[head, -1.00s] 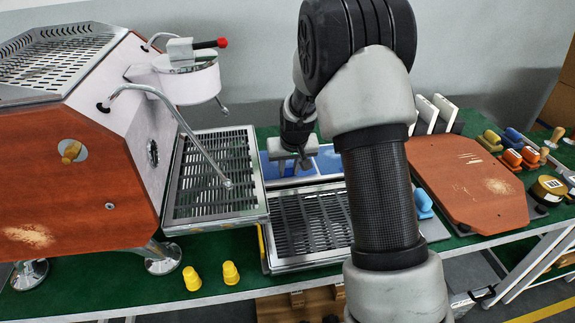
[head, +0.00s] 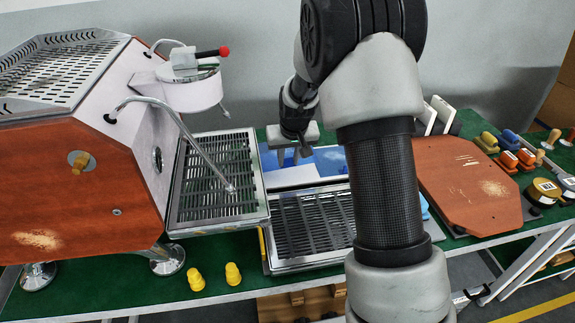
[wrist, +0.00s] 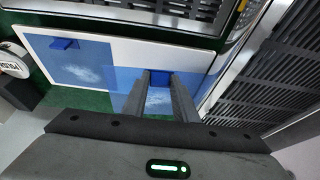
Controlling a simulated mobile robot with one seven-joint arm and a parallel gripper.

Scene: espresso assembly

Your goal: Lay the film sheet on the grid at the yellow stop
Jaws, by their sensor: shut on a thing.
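My gripper (wrist: 160,80) is shut on the blue tab of a translucent blue film sheet (wrist: 126,82). The sheet is over the white board (wrist: 120,44); I cannot tell whether it touches it. In the head view my gripper (head: 288,160) is above the blue and white board area behind the slatted grid (head: 312,222). A second blue film sheet (wrist: 85,65) with its own tab lies on the board's left part. A yellow strip (head: 262,242), perhaps the stop, shows at the grid's left edge. My arm hides the grid's right part.
The espresso machine (head: 75,185) and its raised drip grid (head: 215,180) stand left of the grid. A wooden panel (head: 465,185) and several coloured tools lie to the right.

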